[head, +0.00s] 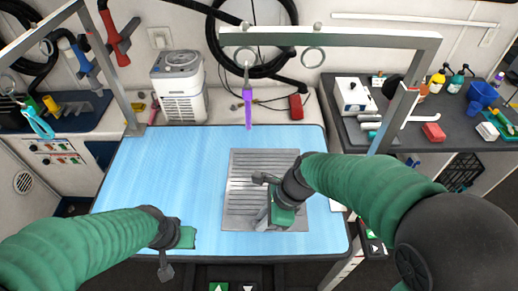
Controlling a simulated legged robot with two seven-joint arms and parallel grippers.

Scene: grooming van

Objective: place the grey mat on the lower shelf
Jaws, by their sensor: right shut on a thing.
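The grey mat (240,172) is a ribbed rectangle over the right half of the blue grooming table (160,185). It looks flat, and I cannot tell whether it touches the tabletop. My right gripper (264,200) is over the mat's lower right part and is shut on it; the wrist hides the contact. My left gripper (172,255) is over the table's front left edge, away from the mat, and its jaw opening is hard to see. A lower shelf is not clearly seen; a dark space below the right counter (405,145) holds a black crate (461,172).
A grey metal frame (330,39) arches over the table, with a purple strap (248,108) hanging from it. A white box-shaped machine (180,85) stands behind the table. Bottles and a blue tub (482,94) crowd the right counter. The table's left half is clear.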

